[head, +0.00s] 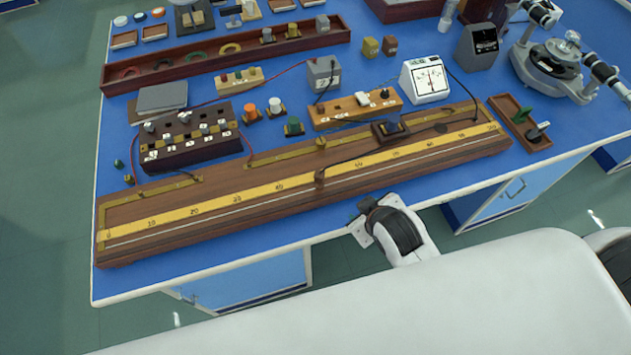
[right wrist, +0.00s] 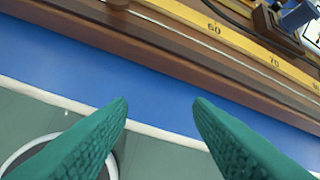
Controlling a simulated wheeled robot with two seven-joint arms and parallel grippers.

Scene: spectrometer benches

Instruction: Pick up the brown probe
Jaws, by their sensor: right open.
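The brown probe (head: 320,177) is a small dark brown piece at the middle of the long wooden metre bridge (head: 160,229), with a black wire running from it. A brown piece that looks like its lower end shows at the top edge of the right wrist view (right wrist: 118,4); the rest is cut off there. My right gripper (head: 361,221) is in front of the bench's front edge, to the right of and nearer than the probe. In the right wrist view its two green fingers (right wrist: 161,102) are apart with nothing between them. My left gripper is not in view.
The blue bench top (head: 125,285) has a narrow free strip before the bridge. Behind the bridge stand a plug box (head: 190,152), a key block (head: 352,112) and a white meter (head: 425,80), with wires between. A small wooden tray (head: 535,142) lies at the right.

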